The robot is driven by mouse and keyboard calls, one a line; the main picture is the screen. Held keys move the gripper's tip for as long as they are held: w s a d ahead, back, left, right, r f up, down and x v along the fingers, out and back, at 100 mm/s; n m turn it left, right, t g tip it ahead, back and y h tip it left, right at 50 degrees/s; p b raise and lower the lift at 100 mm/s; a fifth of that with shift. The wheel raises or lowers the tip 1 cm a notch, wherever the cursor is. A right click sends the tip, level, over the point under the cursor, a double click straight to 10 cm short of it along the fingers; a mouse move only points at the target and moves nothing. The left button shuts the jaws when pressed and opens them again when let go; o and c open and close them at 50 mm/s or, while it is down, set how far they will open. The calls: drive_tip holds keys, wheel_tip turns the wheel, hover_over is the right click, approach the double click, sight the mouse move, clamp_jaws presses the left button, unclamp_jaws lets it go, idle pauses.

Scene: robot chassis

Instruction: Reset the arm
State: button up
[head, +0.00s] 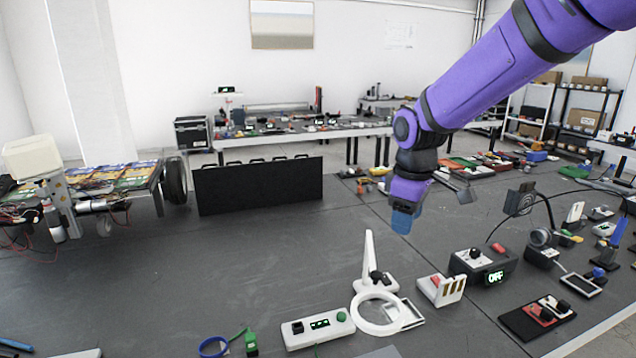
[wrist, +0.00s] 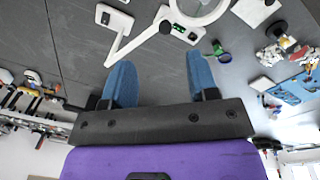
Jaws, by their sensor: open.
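My purple arm reaches in from the upper right in the head view. My gripper (head: 404,218) hangs at its end with blue fingers, above the dark table (head: 240,270). In the wrist view my gripper (wrist: 162,82) shows two blue fingers spread apart with nothing between them. The fingers touch nothing that I can see. Behind them in the wrist view are a white magnifier lamp (wrist: 122,40) and a white box with a green display (wrist: 183,30).
Below my gripper stand the white magnifier lamp (head: 368,262), the white display box (head: 317,328), a white switch block (head: 441,289) and a dark box reading OFF (head: 482,264). A black panel (head: 258,185) stands further back. The table's left middle is clear.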

drive_tip(key=s+d+r+m+t, duration=0.1)
drive_tip(key=s+d+r+m, duration=0.2)
drive_tip(key=s, duration=0.5)
drive_tip(key=s+d+r+m+t, duration=0.1)
drive_tip(key=s+d+r+m, duration=0.2)
drive_tip(key=s, duration=0.6)
drive_tip(key=s+d+r+m+t, duration=0.2)
drive_tip(key=s+d+r+m, duration=0.2)
drive_tip(key=s, duration=0.4)
drive_tip(key=shift+s+m, duration=0.15)
drive_tip(key=shift+m, duration=0.25)
